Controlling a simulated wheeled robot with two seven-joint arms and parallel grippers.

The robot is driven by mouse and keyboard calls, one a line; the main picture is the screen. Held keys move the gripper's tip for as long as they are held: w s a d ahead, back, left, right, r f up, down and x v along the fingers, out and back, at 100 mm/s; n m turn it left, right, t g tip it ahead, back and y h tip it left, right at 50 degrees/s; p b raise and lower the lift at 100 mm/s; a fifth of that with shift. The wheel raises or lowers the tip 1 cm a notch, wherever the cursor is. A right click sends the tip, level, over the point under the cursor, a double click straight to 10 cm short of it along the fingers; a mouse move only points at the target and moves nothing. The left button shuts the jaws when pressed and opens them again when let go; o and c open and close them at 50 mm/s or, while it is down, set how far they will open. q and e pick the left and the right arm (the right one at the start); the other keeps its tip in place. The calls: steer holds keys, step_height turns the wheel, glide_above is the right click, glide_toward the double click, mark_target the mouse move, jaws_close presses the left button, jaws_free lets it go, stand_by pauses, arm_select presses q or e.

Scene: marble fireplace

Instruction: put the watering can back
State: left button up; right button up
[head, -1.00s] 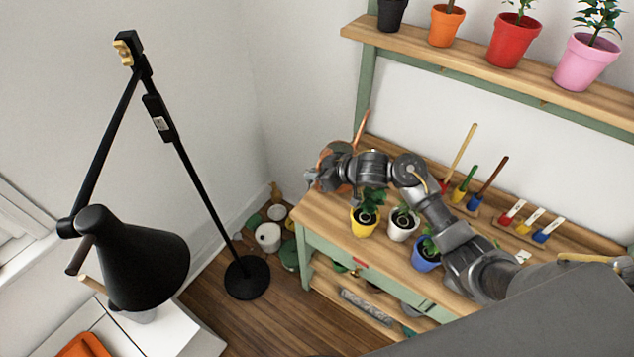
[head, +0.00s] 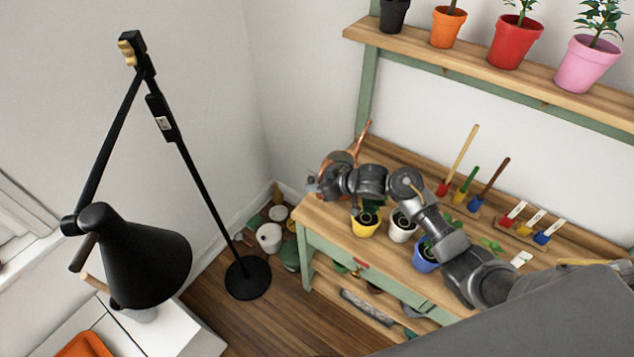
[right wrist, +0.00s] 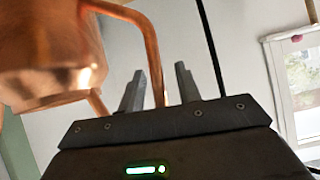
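The copper watering can (head: 338,158) is at the left end of the potting bench, partly hidden by my right gripper. Its thin spout (head: 363,136) points up toward the back wall. My right gripper (head: 318,184) is beside the can at the bench's left edge. In the right wrist view the can's body (right wrist: 50,50) fills the upper left. Its curved handle (right wrist: 153,60) runs down between the fingers of my right gripper (right wrist: 158,88). A gap shows on each side of the handle, so the gripper is open around it. My left gripper is out of view.
Yellow (head: 365,224), white (head: 402,228) and blue (head: 425,256) plant pots stand on the bench (head: 322,220) below my right arm. Small tools stand behind them. A shelf of pots (head: 470,60) is above. A black floor lamp (head: 248,278) stands left.

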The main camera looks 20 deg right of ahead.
steer(key=v, duration=1.2)
stand_by(0.3)
